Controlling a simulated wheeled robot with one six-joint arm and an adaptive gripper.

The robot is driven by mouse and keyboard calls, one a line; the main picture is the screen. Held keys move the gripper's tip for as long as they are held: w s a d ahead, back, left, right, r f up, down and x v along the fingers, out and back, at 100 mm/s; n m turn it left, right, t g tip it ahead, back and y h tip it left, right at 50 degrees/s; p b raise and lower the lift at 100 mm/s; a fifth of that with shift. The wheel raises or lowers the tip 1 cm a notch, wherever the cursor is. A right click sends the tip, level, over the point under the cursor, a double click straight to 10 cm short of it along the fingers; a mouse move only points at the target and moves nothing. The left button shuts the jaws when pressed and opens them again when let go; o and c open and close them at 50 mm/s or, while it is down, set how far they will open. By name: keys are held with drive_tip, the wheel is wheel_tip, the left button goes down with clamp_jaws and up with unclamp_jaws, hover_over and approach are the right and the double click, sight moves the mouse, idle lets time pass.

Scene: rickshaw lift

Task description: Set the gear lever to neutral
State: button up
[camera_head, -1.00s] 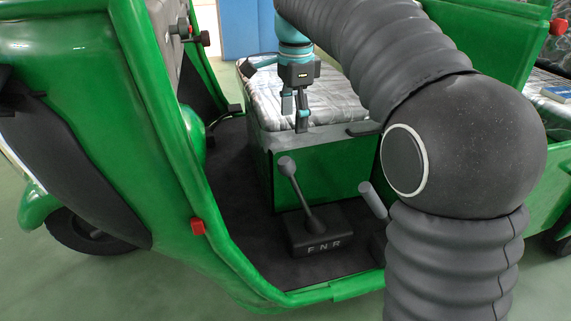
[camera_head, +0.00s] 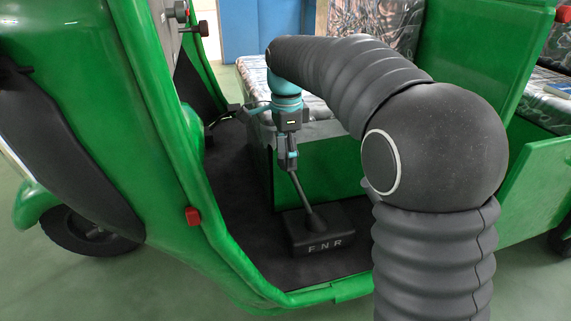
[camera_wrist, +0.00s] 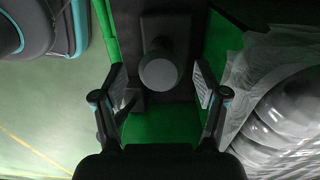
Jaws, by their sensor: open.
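The gear lever (camera_head: 305,194) is a grey stick on a dark box marked F N R (camera_head: 318,232) on the vehicle floor. It leans to the left, toward the F side. My gripper (camera_head: 288,163) points down over the lever's top and hides the knob in the head view. In the wrist view the round grey knob (camera_wrist: 159,73) shows between the two open fingers of my gripper (camera_wrist: 160,84). A gap shows on each side of the knob, so the fingers do not appear to touch it.
The green seat box (camera_head: 335,165) stands close behind the lever, with a plastic-covered seat (camera_head: 312,106) on top. The green front body (camera_head: 165,130) with a red part (camera_head: 193,216) is at left. The dark floor (camera_head: 240,205) left of the lever is clear.

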drive_tip(key=shift+f, duration=0.95)
